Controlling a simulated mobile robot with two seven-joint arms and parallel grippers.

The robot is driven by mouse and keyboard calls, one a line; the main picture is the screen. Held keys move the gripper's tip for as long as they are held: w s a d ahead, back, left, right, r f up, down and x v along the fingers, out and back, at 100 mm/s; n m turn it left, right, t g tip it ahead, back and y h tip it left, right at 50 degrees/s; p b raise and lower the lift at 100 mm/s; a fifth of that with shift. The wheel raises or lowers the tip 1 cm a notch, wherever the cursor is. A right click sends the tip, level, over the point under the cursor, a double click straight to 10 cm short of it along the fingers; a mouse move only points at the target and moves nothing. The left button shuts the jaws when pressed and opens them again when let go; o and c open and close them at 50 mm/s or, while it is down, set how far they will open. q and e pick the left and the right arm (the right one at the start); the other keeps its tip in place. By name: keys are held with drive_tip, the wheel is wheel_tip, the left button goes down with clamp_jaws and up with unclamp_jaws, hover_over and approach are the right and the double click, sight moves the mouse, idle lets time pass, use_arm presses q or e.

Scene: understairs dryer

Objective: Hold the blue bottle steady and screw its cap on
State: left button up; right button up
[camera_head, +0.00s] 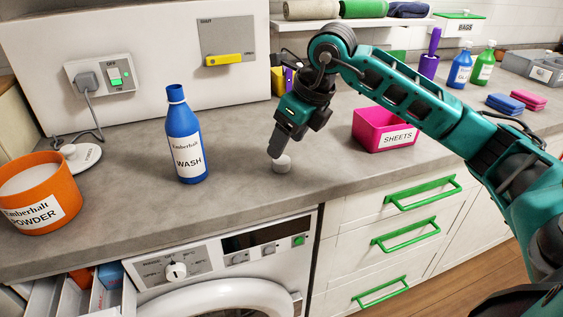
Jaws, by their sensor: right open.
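The blue bottle (186,147) stands upright on the grey counter, left of the middle, with a WASH label. Its neck is open at the top, with no cap on it. A small pale round cap (282,163) rests on the counter to the right of the bottle. My right gripper (276,153) points down at the cap, with its fingertips just above or beside it. The fingers overlap in this view, and I cannot tell whether they touch the cap. My left gripper is not in view.
A pink SHEETS box (368,131) is right of my gripper. Another blue bottle (460,72) and a green bottle (483,66) stand far right. Counter between bottle and cap is clear.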

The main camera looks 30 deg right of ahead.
sight(281, 159)
drive_tip(key=x, duration=0.4)
drive_tip(key=shift+s+f, duration=0.2)
drive_tip(key=shift+f, duration=0.2)
drive_tip(key=c, duration=1.1)
